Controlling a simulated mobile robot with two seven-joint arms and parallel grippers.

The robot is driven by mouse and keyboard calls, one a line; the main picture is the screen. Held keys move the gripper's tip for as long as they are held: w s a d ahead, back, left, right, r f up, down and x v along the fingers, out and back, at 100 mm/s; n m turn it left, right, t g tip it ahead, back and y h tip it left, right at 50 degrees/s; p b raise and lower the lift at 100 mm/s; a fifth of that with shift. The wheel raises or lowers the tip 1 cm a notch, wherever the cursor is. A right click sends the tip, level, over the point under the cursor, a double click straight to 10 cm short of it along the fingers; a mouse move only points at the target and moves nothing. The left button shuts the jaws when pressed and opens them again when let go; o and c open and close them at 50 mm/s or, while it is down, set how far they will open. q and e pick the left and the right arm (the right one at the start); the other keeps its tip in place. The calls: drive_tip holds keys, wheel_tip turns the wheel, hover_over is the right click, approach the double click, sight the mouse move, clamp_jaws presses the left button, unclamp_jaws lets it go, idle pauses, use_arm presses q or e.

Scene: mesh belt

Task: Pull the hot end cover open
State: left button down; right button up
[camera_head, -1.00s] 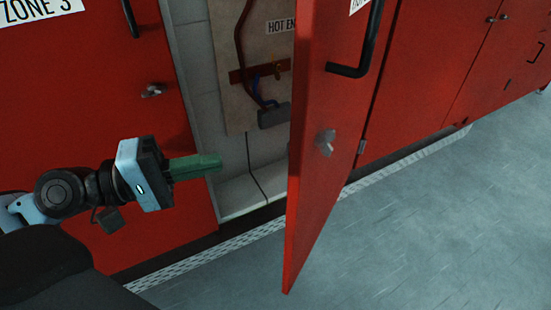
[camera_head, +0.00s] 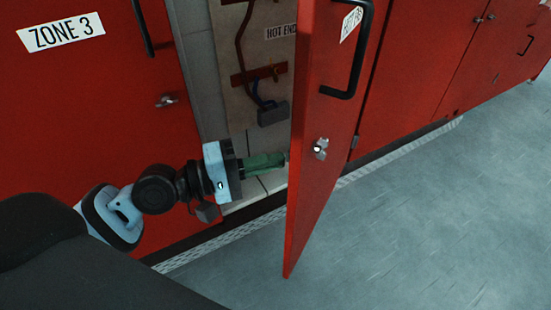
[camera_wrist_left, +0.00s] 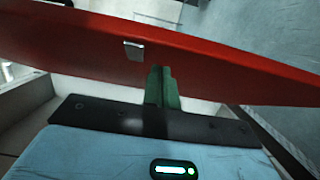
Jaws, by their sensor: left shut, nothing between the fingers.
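The hot end cover (camera_head: 325,120) is a red hinged door with a black bar handle (camera_head: 352,75) and a silver latch (camera_head: 320,149) on its outer face. It stands partly open. My left gripper (camera_head: 284,158) has green fingers, shut and empty, at the inner side of the door near its free edge. In the left wrist view the fingers (camera_wrist_left: 162,85) point at the red door (camera_wrist_left: 215,65), which crosses the picture. I cannot tell whether the fingertips touch it. My right gripper is not in view.
Behind the door is an open bay with a panel (camera_head: 258,105) labelled "HOT END", carrying cables and a grey box (camera_head: 273,113). A closed red door labelled "ZONE 3" (camera_head: 90,90) is at left. More red doors (camera_head: 420,75) continue right. The grey floor (camera_head: 430,220) in front is clear.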

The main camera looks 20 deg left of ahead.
use_arm(q)
drive_tip(key=shift+s+d+p, duration=0.1)
drive_tip(key=shift+d+p, duration=0.25)
drive_tip(key=shift+d, duration=0.65)
